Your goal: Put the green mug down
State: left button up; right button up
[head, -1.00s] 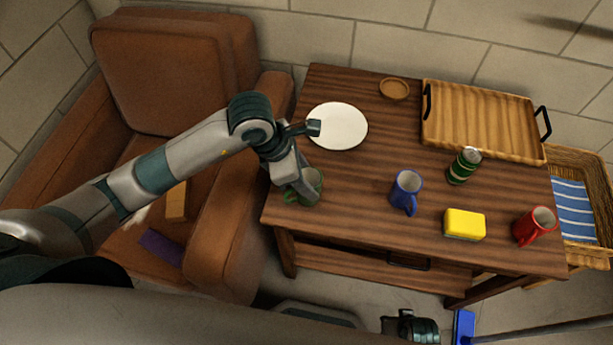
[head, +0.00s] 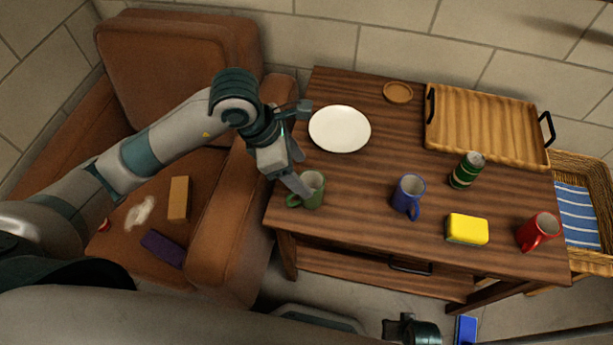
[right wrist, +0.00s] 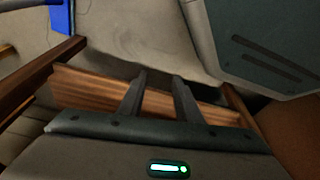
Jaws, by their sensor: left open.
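The green mug (head: 311,190) stands upright on the left front part of the wooden table (head: 345,225), its handle toward the left. My left gripper (head: 298,172) is open just left of and above the mug, with one finger close to its rim; whether that finger touches it I cannot tell. My right gripper (right wrist: 160,92) shows in the right wrist view with its two fingers apart and nothing between them. It is low in front of the table, and in the head view it shows at the bottom edge (head: 412,330).
On the table are a white plate (head: 340,129), a blue mug (head: 408,196), a yellow sponge (head: 467,229), a red mug (head: 539,231), a green can (head: 467,170), a brown coaster (head: 398,92) and a wooden tray (head: 485,125). A brown armchair (head: 225,215) stands left.

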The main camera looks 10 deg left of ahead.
pick_arm(q)
jog(key=w+v, duration=0.1)
jog(key=v, duration=0.5)
jog(key=shift+s, duration=0.5)
